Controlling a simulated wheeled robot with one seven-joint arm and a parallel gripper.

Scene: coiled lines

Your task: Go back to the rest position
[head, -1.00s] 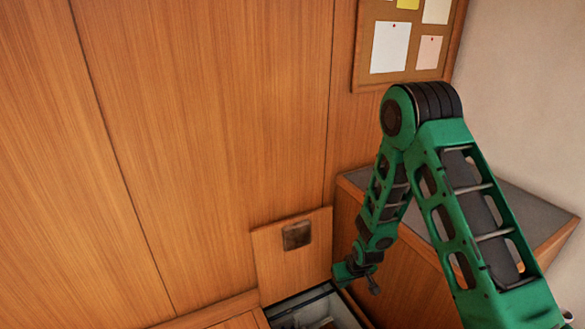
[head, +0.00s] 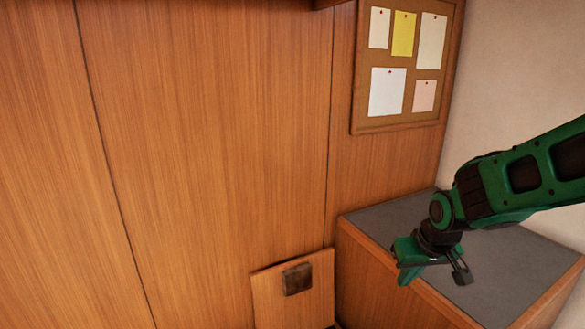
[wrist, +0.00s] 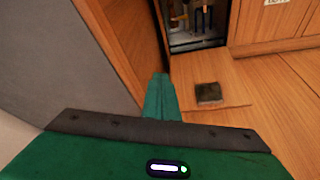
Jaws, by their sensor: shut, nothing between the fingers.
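My green gripper (head: 433,272) is at the right of the head view, above the grey-topped cabinet. It is shut and holds nothing. In the wrist view its green fingers (wrist: 160,98) are together and point away from the camera, with no object between them. My arm reaches in from the right edge of the head view.
A raised wooden hatch panel with a dark square handle (head: 297,279) leans against the wood wall. In the wrist view an open compartment (wrist: 195,22) shows pipes or fittings. The grey-topped cabinet (head: 385,218) stands below a pinboard (head: 368,121) with several papers.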

